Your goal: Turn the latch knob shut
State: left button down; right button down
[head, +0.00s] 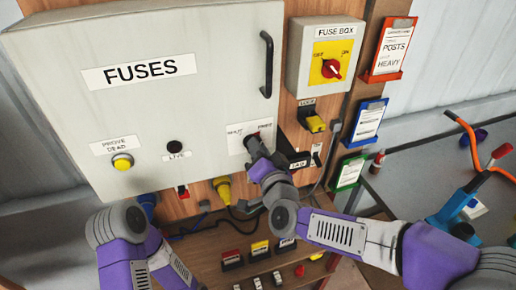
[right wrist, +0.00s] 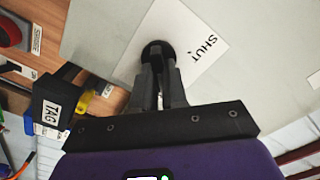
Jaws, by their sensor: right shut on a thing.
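The latch knob is a small dark round knob (right wrist: 157,48) on a white label (right wrist: 192,38) that reads SHUT in the right wrist view. The label (head: 237,141) shows at the lower right of the grey FUSES door (head: 210,50) in the head view. My right gripper (head: 254,145) is shut on the knob; its two fingers (right wrist: 159,75) straddle it and partly hide it. The knob's exact angle is hard to tell. My left arm shows at the lower left, but its gripper is out of view.
The door has a black handle (head: 267,64), a yellow PROVE DEAD button (head: 122,162) and a LIVE lamp (head: 174,147). A FUSE BOX with a red rotary switch (head: 331,68) stands to the right. A yellow lock (head: 315,124) and a yellow plug (head: 222,188) are close by.

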jog(key=shift+s+a+n+p, duration=0.15)
jog(key=shift+n+p, duration=0.3)
jog(key=shift+n, duration=2.5)
jog(key=shift+a+n+p, duration=0.2)
jog(key=shift+n+p, duration=0.25)
jog(key=shift+n, duration=2.45)
jog(key=shift+s+a+n+p, duration=0.15)
jog(key=shift+n+p, duration=0.3)
jog(key=shift+n, duration=2.5)
jog(key=shift+w+f, duration=0.1)
jog(key=c, duration=1.2)
grip_release()
jog(key=shift+o, duration=0.2)
jog(key=v, duration=0.7)
jog(key=shift+s, duration=0.25)
